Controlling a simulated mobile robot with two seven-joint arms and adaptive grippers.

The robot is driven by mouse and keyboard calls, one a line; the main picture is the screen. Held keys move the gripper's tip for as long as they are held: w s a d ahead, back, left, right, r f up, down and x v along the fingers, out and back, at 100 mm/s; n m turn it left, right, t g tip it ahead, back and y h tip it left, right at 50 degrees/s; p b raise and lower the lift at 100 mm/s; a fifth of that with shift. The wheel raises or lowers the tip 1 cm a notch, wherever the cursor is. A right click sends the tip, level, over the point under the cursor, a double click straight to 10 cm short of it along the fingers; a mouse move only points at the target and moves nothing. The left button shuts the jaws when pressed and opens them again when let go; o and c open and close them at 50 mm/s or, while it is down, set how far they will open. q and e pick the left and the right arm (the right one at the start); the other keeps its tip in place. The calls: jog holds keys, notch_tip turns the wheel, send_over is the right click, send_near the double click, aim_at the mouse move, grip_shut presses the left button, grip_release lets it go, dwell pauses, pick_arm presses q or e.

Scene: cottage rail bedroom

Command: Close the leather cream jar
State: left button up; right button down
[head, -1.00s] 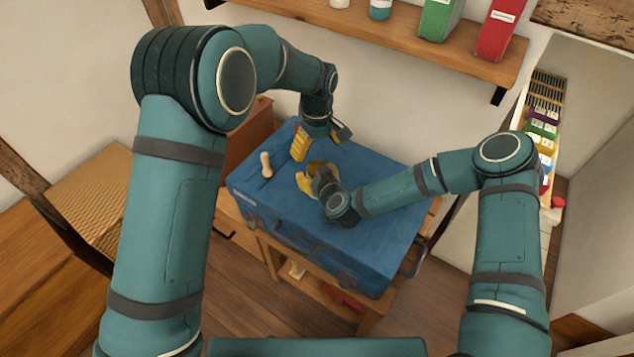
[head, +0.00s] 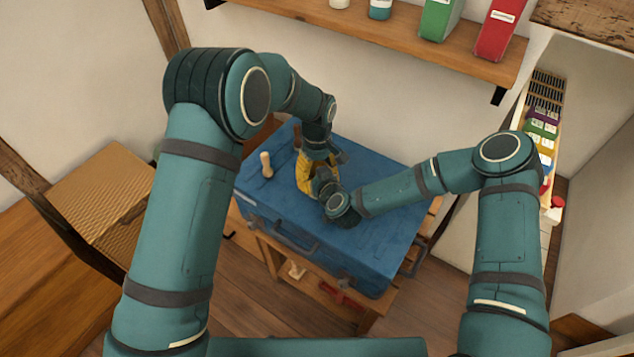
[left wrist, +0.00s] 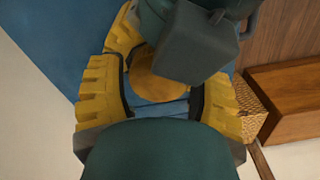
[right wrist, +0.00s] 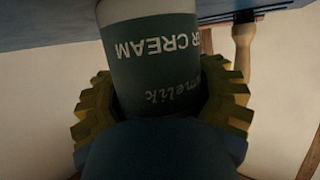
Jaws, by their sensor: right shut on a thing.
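The leather cream jar (right wrist: 160,65) fills the middle of the right wrist view, its lettering upside down there. My right gripper (right wrist: 162,85) is shut around its sides, a yellow finger at each side. In the left wrist view a round tan disc (left wrist: 152,82) lies between the spread yellow fingers of my left gripper (left wrist: 160,98); I cannot tell whether it is a lid or the jar's top. The left fingers look open and apart from it. In the head view my left gripper (head: 314,160) hangs right above the right one (head: 306,184), and the jar is hidden.
A blue trunk (head: 375,235) lies under both grippers. A small wooden-handled tool (head: 266,163) stands on it to the left. A wall shelf (head: 400,38) with bottles and boxes is behind. The trunk's right part is clear.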

pick_arm(q)
jog(key=c, duration=0.7)
jog(key=shift+m, duration=1.7)
jog(key=o, duration=1.2)
jog(key=shift+r, duration=2.25)
jog(key=shift+o, duration=0.3)
